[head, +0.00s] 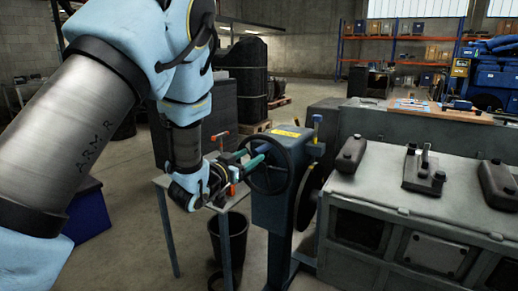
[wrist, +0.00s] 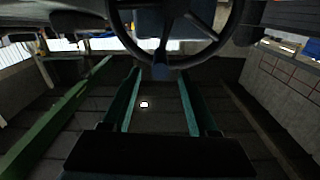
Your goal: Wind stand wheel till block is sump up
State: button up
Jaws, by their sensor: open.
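The stand wheel (head: 290,166), a dark spoked handwheel, is on the left side of the blue stand post (head: 272,218). The engine block (head: 437,205) is grey and sits at the right, with dark covers on its upward face; I see no sump. A short dark piece of the wheel shows between the tips. Contact cannot be told.
A small table (head: 163,182) with red-handled tools stands behind my gripper. A black bin (head: 236,240) is on the floor below it. A blue box (head: 88,213) is at the left. A workbench (head: 440,112) and orange shelving (head: 400,37) are at the back.

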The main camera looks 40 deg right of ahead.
aim_at(255, 153)
jog(key=shift+p+x, duration=0.5)
jog(key=shift+x, duration=2.25)
jog(key=shift+c, duration=0.3)
grip_shut()
